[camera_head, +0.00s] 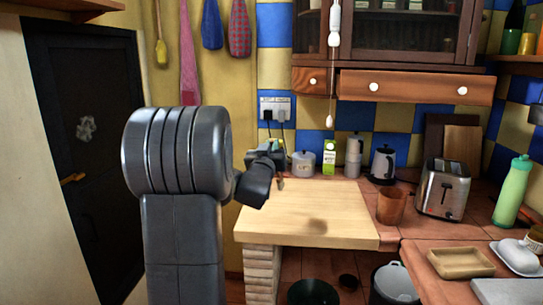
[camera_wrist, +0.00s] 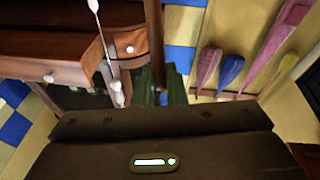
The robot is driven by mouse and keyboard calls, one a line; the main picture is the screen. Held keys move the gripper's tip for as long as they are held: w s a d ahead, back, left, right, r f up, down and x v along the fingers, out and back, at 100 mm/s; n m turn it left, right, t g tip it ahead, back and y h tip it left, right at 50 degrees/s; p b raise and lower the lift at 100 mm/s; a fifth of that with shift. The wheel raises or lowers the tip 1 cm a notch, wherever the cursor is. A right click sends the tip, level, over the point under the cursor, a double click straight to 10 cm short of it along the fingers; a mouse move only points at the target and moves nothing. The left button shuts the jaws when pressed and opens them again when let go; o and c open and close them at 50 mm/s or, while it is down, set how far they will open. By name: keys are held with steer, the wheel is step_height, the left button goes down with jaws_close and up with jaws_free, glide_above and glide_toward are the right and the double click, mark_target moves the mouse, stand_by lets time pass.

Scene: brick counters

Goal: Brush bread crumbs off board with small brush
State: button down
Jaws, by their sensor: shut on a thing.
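A pale wooden board (camera_head: 300,212) lies on the counter in the head view. A dark brownish patch, perhaps a shadow, shows near its right front; I cannot make out crumbs. My gripper (camera_head: 277,160) is above the board's back left part, partly hidden by my own arm. In the wrist view my gripper (camera_wrist: 156,82) is shut on a brown wooden stick (camera_wrist: 154,35), which looks like the handle of the small brush. I cannot see its bristles clearly.
A brown cup (camera_head: 391,206) stands just right of the board, and a toaster (camera_head: 443,189) beyond it. A wall cabinet (camera_head: 410,89) hangs above. The board's middle is clear.

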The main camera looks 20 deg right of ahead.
steer(key=w+a+r+m+g+y+p, duration=0.2)
steer(key=w+r+g+p, duration=0.3)
steer(key=p, duration=1.3)
steer(key=shift+w+f+t+b, duration=0.15)
steer(key=shift+f+t+b, duration=0.3)
steer(key=shift+f, duration=0.55)
steer(key=shift+w+f+t+b, duration=0.2)
steer(key=shift+f+t+b, duration=0.1)
steer(key=shift+f+b, duration=0.5)
steer(key=shift+w+f+t+b, duration=0.15)
steer(key=shift+f+t+b, duration=0.25)
steer(key=shift+f, duration=0.75)
